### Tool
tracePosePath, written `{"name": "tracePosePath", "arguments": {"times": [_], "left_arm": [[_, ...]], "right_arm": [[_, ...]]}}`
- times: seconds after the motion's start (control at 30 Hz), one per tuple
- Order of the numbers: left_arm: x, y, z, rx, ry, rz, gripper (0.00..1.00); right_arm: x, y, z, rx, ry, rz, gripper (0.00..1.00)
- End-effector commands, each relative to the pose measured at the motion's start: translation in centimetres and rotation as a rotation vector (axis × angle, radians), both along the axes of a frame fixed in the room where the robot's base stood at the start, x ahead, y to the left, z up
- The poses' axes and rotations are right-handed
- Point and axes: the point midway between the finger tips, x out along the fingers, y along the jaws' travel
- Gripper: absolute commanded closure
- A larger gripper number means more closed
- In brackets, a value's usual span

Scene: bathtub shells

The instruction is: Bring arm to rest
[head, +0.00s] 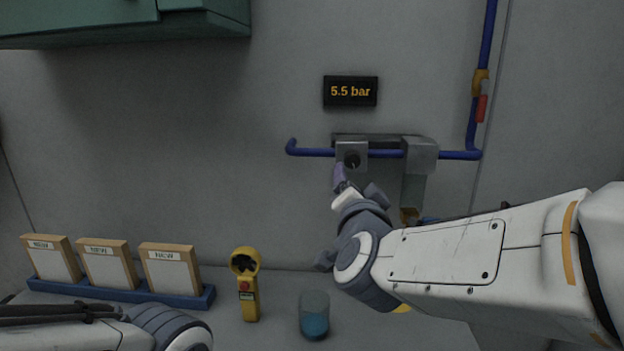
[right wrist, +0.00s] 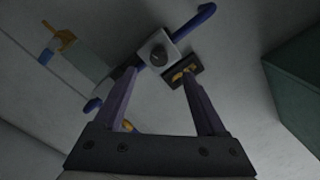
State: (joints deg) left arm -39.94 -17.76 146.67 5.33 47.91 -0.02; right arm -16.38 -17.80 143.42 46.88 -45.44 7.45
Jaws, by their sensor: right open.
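My right arm reaches in from the right in the head view, and its gripper (head: 340,178) is just below a grey block with a dark round knob (head: 352,160) on the blue wall pipe (head: 312,152). In the right wrist view the two purple fingers of the right gripper (right wrist: 160,72) stand apart with nothing between them. The knob (right wrist: 159,54) is beyond the fingertips; I cannot tell how far. My left arm (head: 160,328) shows at the bottom left, but its gripper is out of view.
A display (head: 350,91) reads 5.5 bar. A green cabinet (head: 120,22) hangs at upper left.

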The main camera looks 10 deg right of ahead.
Motion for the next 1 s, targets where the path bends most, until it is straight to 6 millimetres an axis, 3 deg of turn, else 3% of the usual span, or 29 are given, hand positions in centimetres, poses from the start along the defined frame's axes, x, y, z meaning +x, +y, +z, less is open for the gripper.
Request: {"name": "tracePosePath", "arguments": {"times": [0.13,0.23,0.3,0.43,0.57,0.7,0.83,1.0], "left_arm": [[0.0,0.0,0.4,0.0,0.0,0.0,0.5],[0.0,0.0,0.8,0.0,0.0,0.0,0.5],[0.0,0.0,1.1,0.0,0.0,0.0,0.5],[0.0,0.0,1.6,0.0,0.0,0.0,0.5],[0.0,0.0,2.0,0.0,0.0,0.0,0.5],[0.0,0.0,2.3,0.0,0.0,0.0,0.5],[0.0,0.0,2.4,0.0,0.0,0.0,0.5],[0.0,0.0,2.4,0.0,0.0,0.0,0.5]], "right_arm": [[0.2,4.9,-2.4,-0.044,0.125,0.188,0.26],[-1.2,10.6,-5.8,-0.117,0.291,0.417,0.26],[-3.6,14.4,-8.8,-0.193,0.433,0.595,0.26],[-10.0,18.7,-14.3,-0.366,0.707,0.891,0.26],[-17.2,19.0,-18.3,-0.561,0.978,1.123,0.26],[-22.8,16.7,-20.5,-0.742,1.211,1.269,0.26],[-25.3,14.8,-21.0,-0.839,1.334,1.324,0.26],[-26.1,14.1,-21.2,-0.872,1.377,1.339,0.26]]}}
